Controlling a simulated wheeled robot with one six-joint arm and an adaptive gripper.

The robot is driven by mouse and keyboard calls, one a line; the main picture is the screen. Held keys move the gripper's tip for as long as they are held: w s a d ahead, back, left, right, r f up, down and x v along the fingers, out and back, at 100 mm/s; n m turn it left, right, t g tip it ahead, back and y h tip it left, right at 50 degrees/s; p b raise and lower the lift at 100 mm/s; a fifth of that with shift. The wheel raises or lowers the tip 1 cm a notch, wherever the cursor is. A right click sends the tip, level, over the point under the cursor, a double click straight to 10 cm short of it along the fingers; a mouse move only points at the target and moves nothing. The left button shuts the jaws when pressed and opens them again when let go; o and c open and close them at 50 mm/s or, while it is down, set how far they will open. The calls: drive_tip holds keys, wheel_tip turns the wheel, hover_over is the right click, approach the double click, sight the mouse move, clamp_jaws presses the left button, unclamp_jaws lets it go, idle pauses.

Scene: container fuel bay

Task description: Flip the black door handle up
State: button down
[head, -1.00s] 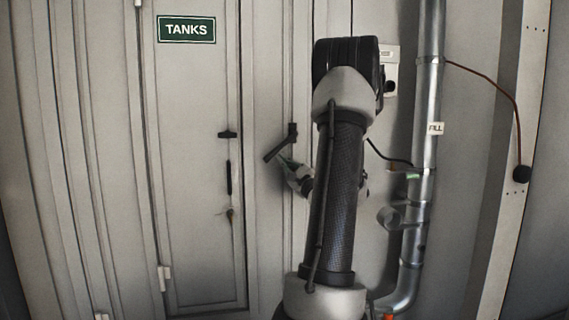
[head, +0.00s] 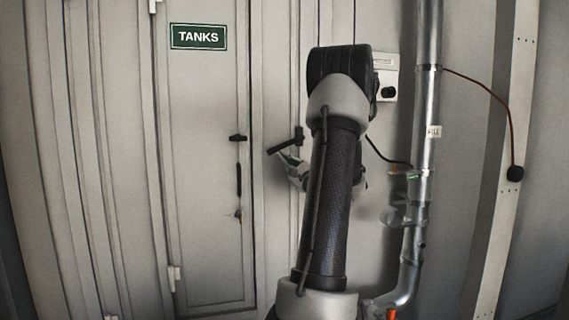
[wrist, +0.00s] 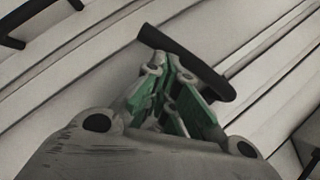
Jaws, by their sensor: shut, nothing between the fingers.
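The black door handle (head: 286,143) is a lever right of the door marked TANKS. In the head view it slants down to the left from a pivot at its right end. My gripper (head: 288,161) is just below the lever, partly hidden behind my own arm. In the wrist view the handle (wrist: 187,62) lies diagonally across the tips of my green-padded fingers (wrist: 171,68). The fingers are closed together with nothing between them. They appear to be against the handle's underside, though exact contact is hard to tell.
The TANKS door (head: 205,230) has a small black latch (head: 238,138) and a vertical black bar (head: 239,180). A metal pipe (head: 428,110) runs down on the right, with a wall box (head: 384,62) beside it. A dark cable hangs between my arm and the pipe.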

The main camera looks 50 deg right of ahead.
sight(278, 149)
drive_tip(key=shift+w+a+r, duration=0.3)
drive_tip(key=shift+a+r, duration=0.15)
drive_tip(key=shift+r, duration=0.35)
drive_tip(key=shift+w+a+r, duration=0.25)
drive_tip(key=shift+a+r, duration=0.2)
drive_tip(key=shift+r, duration=0.3)
